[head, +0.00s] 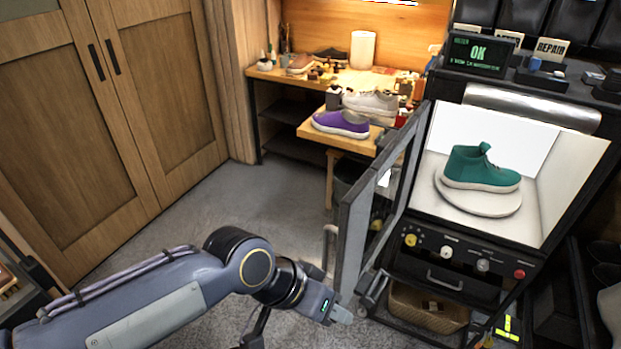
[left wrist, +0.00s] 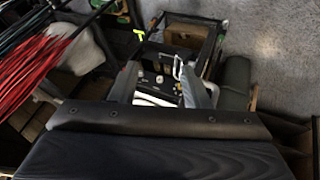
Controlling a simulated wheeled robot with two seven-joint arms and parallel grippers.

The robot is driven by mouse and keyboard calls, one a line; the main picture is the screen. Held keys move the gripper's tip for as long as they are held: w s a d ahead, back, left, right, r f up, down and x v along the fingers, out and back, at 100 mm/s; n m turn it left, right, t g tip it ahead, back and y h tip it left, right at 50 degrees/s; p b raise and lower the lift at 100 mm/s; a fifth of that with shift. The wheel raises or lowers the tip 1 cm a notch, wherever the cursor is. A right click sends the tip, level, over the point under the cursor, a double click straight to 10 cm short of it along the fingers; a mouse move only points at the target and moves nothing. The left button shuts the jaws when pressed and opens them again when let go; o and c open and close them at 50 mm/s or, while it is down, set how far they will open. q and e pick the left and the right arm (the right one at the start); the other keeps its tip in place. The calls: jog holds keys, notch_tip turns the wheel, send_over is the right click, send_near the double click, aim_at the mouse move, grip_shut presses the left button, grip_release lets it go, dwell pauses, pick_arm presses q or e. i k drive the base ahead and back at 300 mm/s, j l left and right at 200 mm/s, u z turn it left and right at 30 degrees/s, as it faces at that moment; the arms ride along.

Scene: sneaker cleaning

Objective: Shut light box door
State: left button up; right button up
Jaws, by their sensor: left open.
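The light box (head: 555,160) stands at the right with its white interior lit. A teal high-top sneaker (head: 482,168) sits inside it on a round white turntable (head: 470,205). The grey-framed light box door (head: 352,240) stands open, swung out to the left of the box. Its bar handle (head: 329,247) shows on the door's left side. My left gripper (head: 340,311) is by the door's lower outer edge; I cannot tell whether it touches. In the left wrist view its fingers (left wrist: 163,88) are apart, with part of the box front behind them. My right gripper is not in view.
A control panel (head: 462,258) with knobs is below the box opening, above a wicker basket (head: 428,308). A workbench (head: 390,80) with shoes and a purple sneaker (head: 341,124) stands behind the door. The grey floor (head: 240,205) to the left is clear.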

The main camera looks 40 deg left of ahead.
aim_at(351, 277)
jog(key=k+j, duration=0.1)
jog(key=j, duration=0.4)
jog(key=k+j, duration=0.1)
jog(key=j, duration=0.35)
jog(key=k+j, duration=0.1)
jog(key=j, duration=0.4)
